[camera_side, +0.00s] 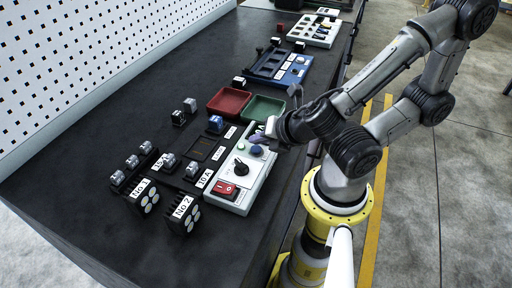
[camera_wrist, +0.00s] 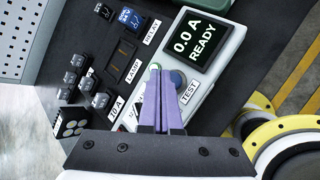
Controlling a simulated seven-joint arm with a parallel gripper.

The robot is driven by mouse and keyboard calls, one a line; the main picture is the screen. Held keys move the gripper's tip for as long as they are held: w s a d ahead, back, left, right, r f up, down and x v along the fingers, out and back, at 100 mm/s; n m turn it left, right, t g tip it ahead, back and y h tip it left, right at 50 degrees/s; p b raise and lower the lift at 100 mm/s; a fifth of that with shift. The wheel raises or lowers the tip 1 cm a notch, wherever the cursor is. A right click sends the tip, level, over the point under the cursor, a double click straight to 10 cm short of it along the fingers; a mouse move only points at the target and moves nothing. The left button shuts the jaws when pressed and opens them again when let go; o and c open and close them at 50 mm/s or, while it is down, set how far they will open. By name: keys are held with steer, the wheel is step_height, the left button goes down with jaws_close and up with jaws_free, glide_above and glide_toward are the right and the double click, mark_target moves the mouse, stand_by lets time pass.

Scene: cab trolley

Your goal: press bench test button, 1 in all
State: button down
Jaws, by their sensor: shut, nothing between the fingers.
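The bench tester is a pale grey box (camera_side: 232,198) on the dark bench. Its screen (camera_wrist: 200,37) reads "0.0 A READY" in the wrist view. A round blue button (camera_wrist: 178,78) sits beside the label TEST (camera_wrist: 189,92); the blue button also shows in the side view (camera_side: 256,150). My gripper (camera_wrist: 157,69) has its purple fingers shut and empty, with the tips just left of the blue button in the wrist view. In the side view my gripper (camera_side: 260,137) is over the far end of the tester. I cannot tell how high the tips are.
The tester also carries a black knob (camera_side: 241,166) and a red rocker switch (camera_side: 225,189). Several small parts and label holders stand to the left. A red tray (camera_side: 229,101) and a green tray (camera_side: 264,109) lie beyond.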

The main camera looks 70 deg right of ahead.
mark_target(259, 151)
steer(key=shift+f, duration=0.1)
steer(key=shift+f, duration=0.3)
steer(key=shift+f, duration=0.5)
stand_by(0.9)
steer(key=shift+r, duration=0.9)
steer(key=shift+r, duration=0.15)
steer(key=shift+r, duration=2.4)
